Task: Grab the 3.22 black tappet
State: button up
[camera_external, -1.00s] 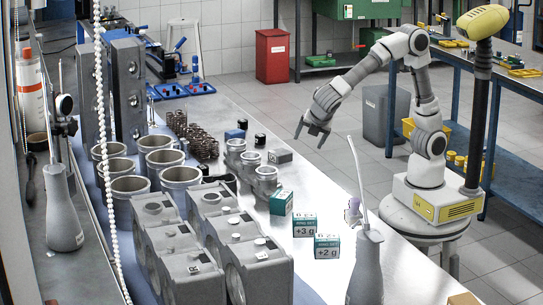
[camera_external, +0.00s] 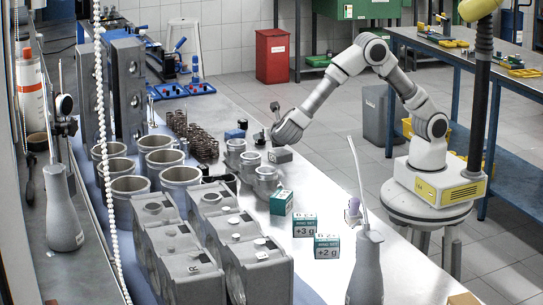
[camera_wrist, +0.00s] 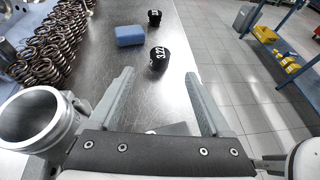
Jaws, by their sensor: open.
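The black tappet marked 3.22 (camera_wrist: 159,57) stands on the metal bench in the wrist view, just beyond my fingertips and between their lines. It also shows in the external view (camera_external: 260,139), close to my gripper. My gripper (camera_wrist: 158,74) is open and empty, with its two fingers apart and the tappet ahead of them. In the external view my gripper (camera_external: 270,121) hangs over the bench's right edge area. A second black tappet (camera_wrist: 154,18) stands farther off; its marking is too small to read.
A blue block (camera_wrist: 130,35) lies left of the 3.22 tappet. Coil springs (camera_wrist: 50,50) stand farther left. The bench's right edge is near, with floor beyond.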

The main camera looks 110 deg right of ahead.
jog(key=b+x, duration=0.1)
jog(key=x, duration=0.9)
jog(key=shift+d+f, duration=0.1)
jog(key=shift+d, duration=0.15)
jog(key=shift+c, duration=0.4)
grip_shut()
